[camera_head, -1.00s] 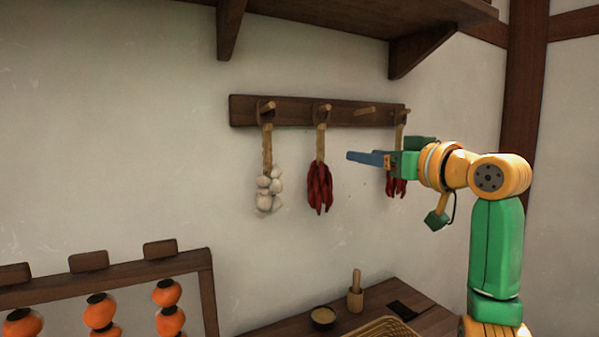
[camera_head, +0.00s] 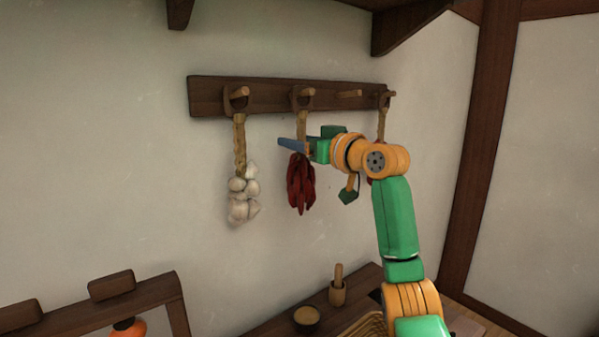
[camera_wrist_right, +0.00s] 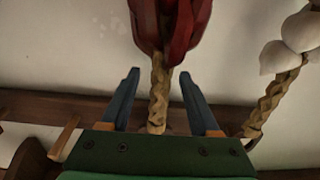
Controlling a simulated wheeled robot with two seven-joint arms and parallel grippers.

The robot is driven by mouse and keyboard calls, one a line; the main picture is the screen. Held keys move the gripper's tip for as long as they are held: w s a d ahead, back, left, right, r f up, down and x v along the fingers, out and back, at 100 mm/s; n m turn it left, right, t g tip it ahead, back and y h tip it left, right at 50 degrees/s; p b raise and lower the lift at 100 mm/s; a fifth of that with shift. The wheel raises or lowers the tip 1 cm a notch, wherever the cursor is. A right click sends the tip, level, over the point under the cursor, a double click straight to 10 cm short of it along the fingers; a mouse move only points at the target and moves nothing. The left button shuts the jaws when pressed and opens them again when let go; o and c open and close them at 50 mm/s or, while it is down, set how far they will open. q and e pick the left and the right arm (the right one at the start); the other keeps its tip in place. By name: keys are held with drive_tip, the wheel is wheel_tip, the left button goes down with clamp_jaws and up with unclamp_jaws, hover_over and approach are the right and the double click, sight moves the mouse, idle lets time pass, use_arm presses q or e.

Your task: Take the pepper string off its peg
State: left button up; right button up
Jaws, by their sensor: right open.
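The pepper string (camera_head: 300,185), a bunch of dark red peppers on a plaited straw cord, hangs from its peg (camera_head: 304,91) on the dark wall rail. My right gripper (camera_head: 292,145) is open at the height of its cord, just above the peppers. In the right wrist view, which is upside down, the plaited cord (camera_wrist_right: 159,88) runs between the two spread blue fingers of the gripper (camera_wrist_right: 159,76), touching neither visibly. The peppers (camera_wrist_right: 172,25) show beyond the fingertips. My left gripper is not in view.
A garlic string (camera_head: 242,195) hangs close on the left. Below are a bowl (camera_head: 306,317), a mortar (camera_head: 337,292) and a basket (camera_head: 365,326).

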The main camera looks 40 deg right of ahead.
drive_tip(key=c, duration=0.3)
drive_tip(key=shift+s+r, duration=0.15)
drive_tip(key=shift+s, duration=0.3)
clamp_jaws()
drive_tip(key=shift+s, duration=0.1)
drive_tip(key=shift+w, duration=0.3)
drive_tip(key=shift+s, duration=0.1)
